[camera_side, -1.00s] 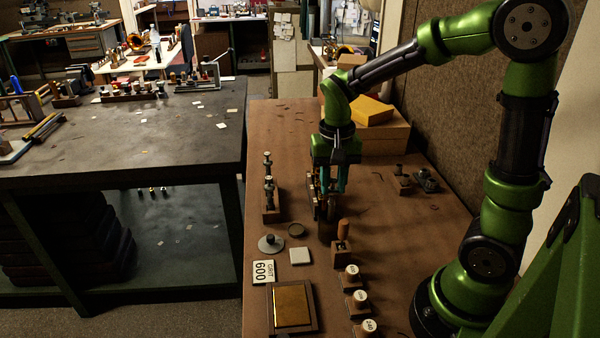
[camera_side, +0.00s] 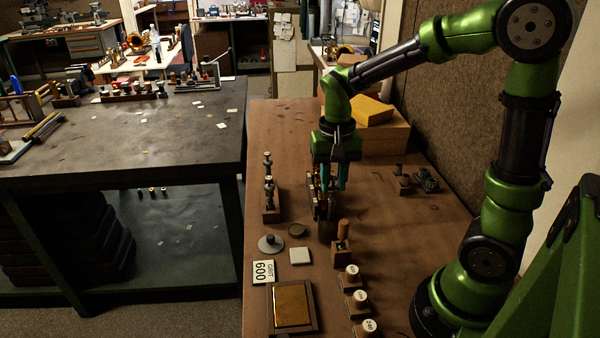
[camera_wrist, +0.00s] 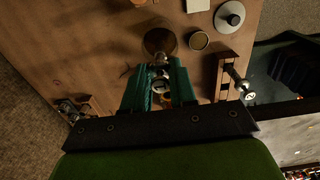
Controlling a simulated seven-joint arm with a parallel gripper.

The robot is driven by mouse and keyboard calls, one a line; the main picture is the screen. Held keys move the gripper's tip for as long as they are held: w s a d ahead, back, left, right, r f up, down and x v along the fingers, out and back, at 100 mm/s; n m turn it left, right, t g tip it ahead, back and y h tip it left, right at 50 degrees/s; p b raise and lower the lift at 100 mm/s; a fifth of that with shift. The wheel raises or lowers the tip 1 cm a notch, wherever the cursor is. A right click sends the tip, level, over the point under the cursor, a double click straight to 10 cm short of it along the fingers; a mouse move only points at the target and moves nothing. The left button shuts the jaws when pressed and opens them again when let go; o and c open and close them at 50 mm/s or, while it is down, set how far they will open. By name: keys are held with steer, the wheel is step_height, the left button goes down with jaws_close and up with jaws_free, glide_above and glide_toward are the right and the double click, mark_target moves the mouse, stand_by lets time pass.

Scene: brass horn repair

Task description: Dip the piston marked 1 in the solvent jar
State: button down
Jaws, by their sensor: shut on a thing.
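My gripper (camera_side: 328,187) is low over the middle of the brown bench, its teal fingers pointing down. In the wrist view the fingers (camera_wrist: 160,85) are closed around a small shiny metal part, seemingly a piston (camera_wrist: 160,60). Its number cannot be read, and the fingers hide most of it. The dark round solvent jar (camera_wrist: 160,41) stands just ahead of the fingertips, and it also shows in the side view (camera_side: 327,229). A brass valve assembly (camera_side: 317,203) stands at the fingers, partly hidden by them.
A wooden rack with pistons (camera_side: 271,215) stands left of my gripper. Numbered blocks (camera_side: 361,300) line the front right. Bench on the right is mostly clear.

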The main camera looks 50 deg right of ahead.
steer(key=shift+r, duration=5.2)
steer(key=w+a+f+n, duration=0.4)
steer(key=w+f+n, duration=0.1)
steer(key=n, duration=0.4)
steer(key=shift+a+f, duration=0.15)
steer(key=shift+f, duration=0.5)
